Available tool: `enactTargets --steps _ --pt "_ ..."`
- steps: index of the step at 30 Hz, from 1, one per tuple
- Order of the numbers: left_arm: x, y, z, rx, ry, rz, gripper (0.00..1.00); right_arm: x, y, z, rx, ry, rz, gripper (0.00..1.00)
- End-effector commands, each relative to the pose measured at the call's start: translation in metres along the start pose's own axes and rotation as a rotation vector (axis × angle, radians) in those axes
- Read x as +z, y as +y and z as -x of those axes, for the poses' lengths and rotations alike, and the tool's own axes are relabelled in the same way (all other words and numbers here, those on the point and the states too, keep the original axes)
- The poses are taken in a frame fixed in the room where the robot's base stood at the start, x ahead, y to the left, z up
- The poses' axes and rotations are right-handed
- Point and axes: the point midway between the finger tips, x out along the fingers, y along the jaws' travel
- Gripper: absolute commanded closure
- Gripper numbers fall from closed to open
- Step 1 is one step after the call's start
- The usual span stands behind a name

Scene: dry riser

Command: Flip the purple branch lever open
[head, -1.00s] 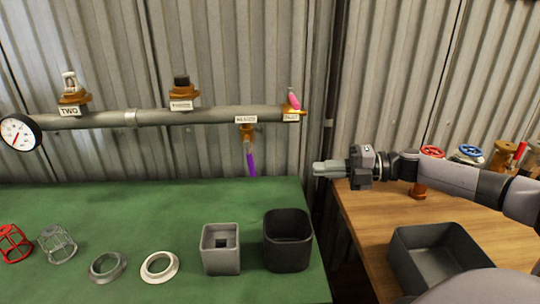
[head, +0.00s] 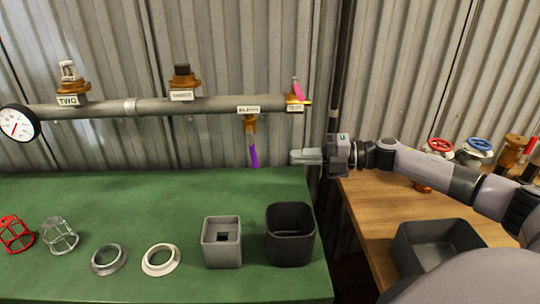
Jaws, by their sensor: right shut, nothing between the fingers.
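The purple branch lever (head: 254,156) hangs down from a brass branch valve (head: 250,124) under the grey pipe, below a small white label. It points nearly straight down with a slight tilt. My right gripper (head: 294,157) comes in from the right at about the lever's height. Its fingers are shut and empty, pointing left, with a gap to the lever in the picture. The depth between them is hard to tell. My left gripper is not in view.
The grey pipe (head: 215,105) runs along the corrugated wall with a gauge (head: 17,124) at left and a pink-handled valve (head: 297,93) at its right end. A green table (head: 180,198) holds cages, rings, a grey box (head: 221,256) and a black bin (head: 290,246). A wooden table (head: 377,203) stands right.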

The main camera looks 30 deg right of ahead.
Motion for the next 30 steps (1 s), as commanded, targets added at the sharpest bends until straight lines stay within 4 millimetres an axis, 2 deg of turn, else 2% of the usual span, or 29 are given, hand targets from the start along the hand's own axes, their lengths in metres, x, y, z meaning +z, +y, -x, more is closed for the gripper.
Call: enactTargets --steps 9,15,20,30 --pt "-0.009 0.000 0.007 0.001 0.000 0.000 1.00 0.000 0.004 -0.050 0.005 0.001 0.000 1.00" --pt "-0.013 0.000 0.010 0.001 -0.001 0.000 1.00 0.000 0.002 -0.071 0.002 0.000 0.000 1.00" --pt "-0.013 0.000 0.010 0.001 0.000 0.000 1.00 0.000 0.001 -0.078 0.000 0.001 0.000 1.00" --pt "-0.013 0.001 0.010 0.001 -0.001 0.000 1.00 0.000 0.000 -0.079 0.001 0.000 0.000 1.00"
